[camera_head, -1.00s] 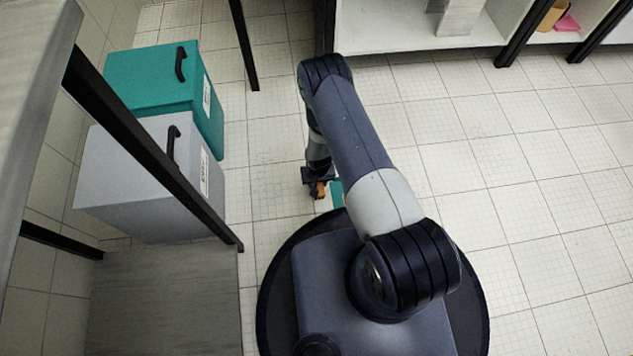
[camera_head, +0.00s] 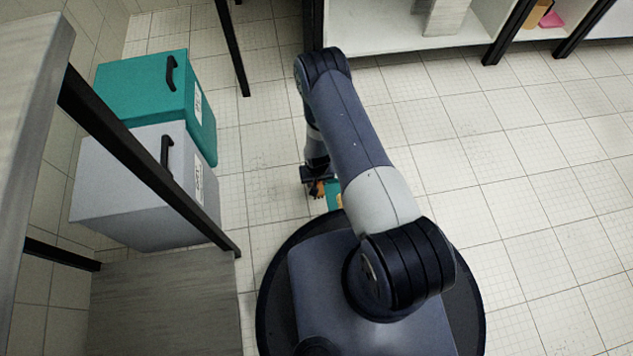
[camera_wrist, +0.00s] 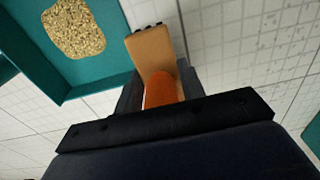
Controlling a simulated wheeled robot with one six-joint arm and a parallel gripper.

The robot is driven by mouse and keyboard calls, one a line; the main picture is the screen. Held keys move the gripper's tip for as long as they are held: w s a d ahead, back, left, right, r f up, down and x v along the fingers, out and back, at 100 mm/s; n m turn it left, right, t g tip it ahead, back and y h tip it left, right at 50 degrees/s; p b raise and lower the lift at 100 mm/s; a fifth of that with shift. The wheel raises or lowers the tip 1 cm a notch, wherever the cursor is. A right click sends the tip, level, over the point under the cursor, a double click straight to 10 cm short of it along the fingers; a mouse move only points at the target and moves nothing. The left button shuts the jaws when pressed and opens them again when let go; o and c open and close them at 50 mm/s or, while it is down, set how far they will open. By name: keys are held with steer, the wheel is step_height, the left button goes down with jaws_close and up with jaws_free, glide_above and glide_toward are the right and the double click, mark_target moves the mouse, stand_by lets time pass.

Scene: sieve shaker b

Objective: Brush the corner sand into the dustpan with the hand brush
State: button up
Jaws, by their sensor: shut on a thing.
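My gripper (camera_head: 315,176) is low near the floor and shut on the orange handle of the hand brush (camera_wrist: 160,90). The brush has a tan wooden head (camera_wrist: 151,48) and dark bristles just showing at its far end. The teal dustpan (camera_wrist: 115,65) is at the upper left of the wrist view, beside the brush head, with a heap of tan grains (camera_wrist: 75,28) in it. In the head view the dustpan (camera_head: 333,188) is partly hidden behind my arm. Faint dark specks (camera_wrist: 274,42) lie on the floor right of the brush.
A teal box (camera_head: 150,90) and a grey box (camera_head: 130,185) with black handles stand at the left, behind a dark table leg (camera_head: 150,160). A white shelf (camera_head: 390,30) stands at the back. The tiled floor at the right is clear. A teal edge (camera_wrist: 313,135) shows at the wrist view's right.

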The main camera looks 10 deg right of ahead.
steer(key=shift+r, duration=0.1)
steer(key=a+b, duration=0.1)
steer(key=a, duration=0.1)
steer(key=shift+a+f+b, duration=0.3)
steer(key=shift+f+b, duration=0.05)
steer(key=shift+a, duration=0.45)
steer(key=shift+f+b, duration=1.1)
steer(key=shift+b, duration=0.2)
steer(key=shift+d, duration=0.9)
